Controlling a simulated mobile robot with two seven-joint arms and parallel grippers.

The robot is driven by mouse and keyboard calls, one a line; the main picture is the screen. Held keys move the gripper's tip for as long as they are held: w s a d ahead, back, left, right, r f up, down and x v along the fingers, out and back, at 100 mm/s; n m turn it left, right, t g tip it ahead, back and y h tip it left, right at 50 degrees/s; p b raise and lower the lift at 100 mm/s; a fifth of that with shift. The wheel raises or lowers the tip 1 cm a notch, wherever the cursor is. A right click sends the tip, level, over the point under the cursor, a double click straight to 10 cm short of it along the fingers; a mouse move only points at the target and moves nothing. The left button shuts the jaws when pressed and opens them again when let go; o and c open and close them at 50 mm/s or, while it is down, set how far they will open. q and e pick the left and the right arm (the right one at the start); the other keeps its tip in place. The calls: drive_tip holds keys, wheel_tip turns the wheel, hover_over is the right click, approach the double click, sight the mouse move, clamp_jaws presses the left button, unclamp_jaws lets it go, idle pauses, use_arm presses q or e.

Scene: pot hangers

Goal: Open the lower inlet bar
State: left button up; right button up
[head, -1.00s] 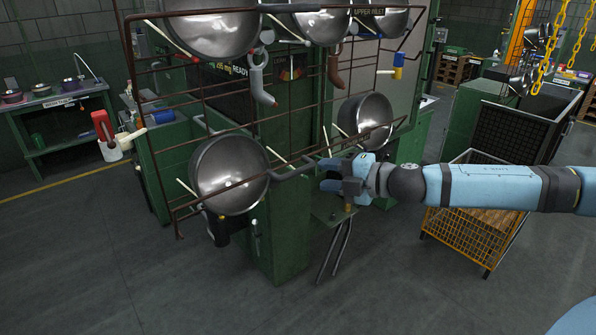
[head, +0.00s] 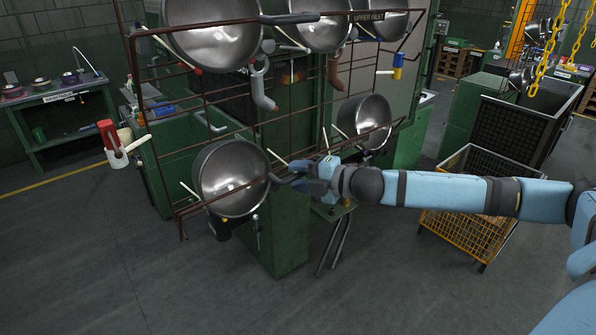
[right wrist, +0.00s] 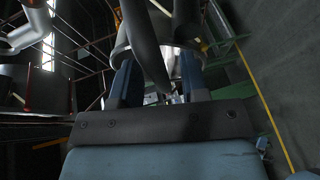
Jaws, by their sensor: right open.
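The lower inlet bar (head: 222,196) is a thin brown rail crossing in front of the lower row of steel pots in the head view. It runs from lower left up to the right. A dark grey handle (head: 282,181) sticks out from the lower left pot (head: 232,165) beside the rail. My right gripper (head: 296,173) is at this handle and the middle of the rail. In the right wrist view the gripper (right wrist: 157,80) has its blue fingers apart, with a grey rod between them. I cannot tell whether they touch it. My left gripper is not in view.
A second lower pot (head: 366,117) hangs behind my gripper. A green cabinet (head: 278,235) stands below the rack. A yellow mesh cart (head: 466,225) is at right. The floor in front is clear.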

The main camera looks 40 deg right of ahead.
drive_tip(key=shift+w+a, duration=0.15)
drive_tip(key=shift+w, duration=0.05)
clamp_jaws()
drive_tip(key=shift+f, duration=0.1)
